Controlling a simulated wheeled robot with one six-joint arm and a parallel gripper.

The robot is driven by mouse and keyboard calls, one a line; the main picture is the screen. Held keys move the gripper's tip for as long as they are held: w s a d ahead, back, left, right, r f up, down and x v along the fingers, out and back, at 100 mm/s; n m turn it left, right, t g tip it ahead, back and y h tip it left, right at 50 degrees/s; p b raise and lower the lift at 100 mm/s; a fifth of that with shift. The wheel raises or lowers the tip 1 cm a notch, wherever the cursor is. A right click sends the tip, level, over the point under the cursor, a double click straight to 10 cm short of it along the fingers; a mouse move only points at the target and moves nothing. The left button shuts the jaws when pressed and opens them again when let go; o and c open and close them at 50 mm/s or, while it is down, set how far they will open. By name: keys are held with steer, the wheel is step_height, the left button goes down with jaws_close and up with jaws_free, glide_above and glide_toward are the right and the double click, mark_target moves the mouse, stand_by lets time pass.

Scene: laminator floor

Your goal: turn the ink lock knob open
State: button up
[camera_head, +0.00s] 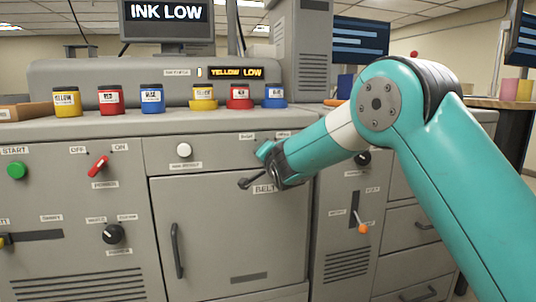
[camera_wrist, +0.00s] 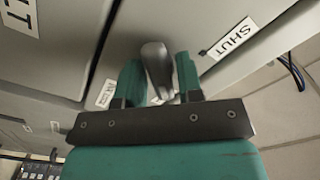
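The ink lock knob, a grey bar-like handle (camera_wrist: 157,65), stands between the two teal fingers of my gripper (camera_wrist: 160,85) in the wrist view. The left finger looks very close to it; a thin gap seems to show on the right side. I cannot tell whether the fingers press on it. A SHUT label (camera_wrist: 231,38) lies to the right of the knob. In the head view my gripper (camera_head: 258,167) is at the panel above the large door, and it and my arm hide most of the knob there.
A BELT label (camera_head: 264,189) sits just below my gripper. The cabinet front also carries a green start button (camera_head: 16,170), a red power switch (camera_head: 97,166), a white button (camera_head: 183,150) and an orange-tipped lever (camera_head: 362,227). Several ink jars stand on the ledge above.

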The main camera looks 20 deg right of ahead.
steer(key=shift+o, duration=1.3)
steer(key=s+b, duration=0.3)
steer(key=s, duration=1.4)
steer(key=shift+s, duration=0.2)
